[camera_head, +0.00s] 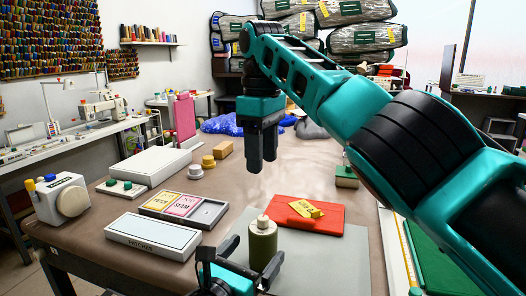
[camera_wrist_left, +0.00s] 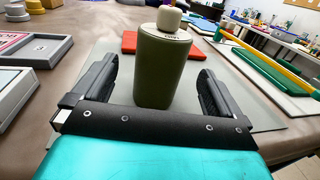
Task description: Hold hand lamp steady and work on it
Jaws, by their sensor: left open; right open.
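The hand lamp appears to be the olive-green cylinder with a cream cap (camera_head: 262,243), standing upright near the front of the table. It also shows in the left wrist view (camera_wrist_left: 162,65). My left gripper (camera_head: 240,266) is open, low at the table's front, with its fingers on either side of the lamp's lower part. A gap shows beside each finger in the left wrist view; the lamp's base is partly hidden by the gripper. My right gripper (camera_head: 262,160) is open and empty, pointing down above the table, behind the lamp and apart from it.
A red board (camera_head: 325,222) with a yellow tag (camera_head: 306,208) lies right behind the lamp on a grey mat (camera_head: 345,262). A grey tray of labelled cards (camera_head: 180,208) and a white-topped box (camera_head: 152,236) lie left.

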